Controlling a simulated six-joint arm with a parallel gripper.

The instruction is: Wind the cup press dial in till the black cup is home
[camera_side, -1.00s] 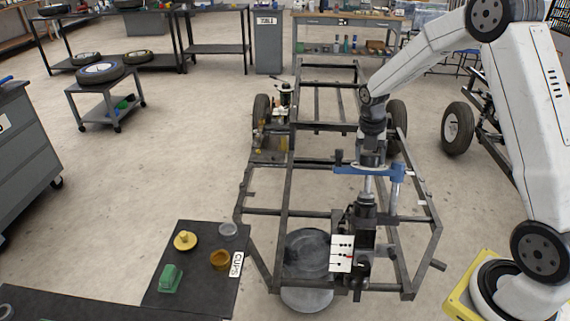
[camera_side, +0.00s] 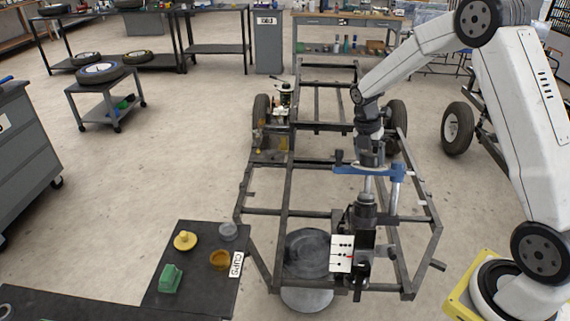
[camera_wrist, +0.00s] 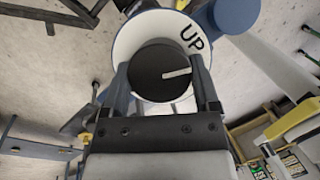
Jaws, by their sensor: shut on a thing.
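In the wrist view my gripper (camera_wrist: 163,82) is shut on the black dial (camera_wrist: 160,74), one finger on each side. The dial has a white pointer line angled slightly up to the right, and sits over a white disc (camera_wrist: 142,30) marked UP. In the side view my gripper (camera_side: 369,158) stands above the blue press (camera_side: 372,171) and hides the dial. A dark rounded piece (camera_side: 366,203), perhaps the black cup, is under the press rod above the dark strut assembly. I cannot tell how far in it sits.
The dark chassis frame (camera_side: 285,195) surrounds the work. Open floor lies left of the frame.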

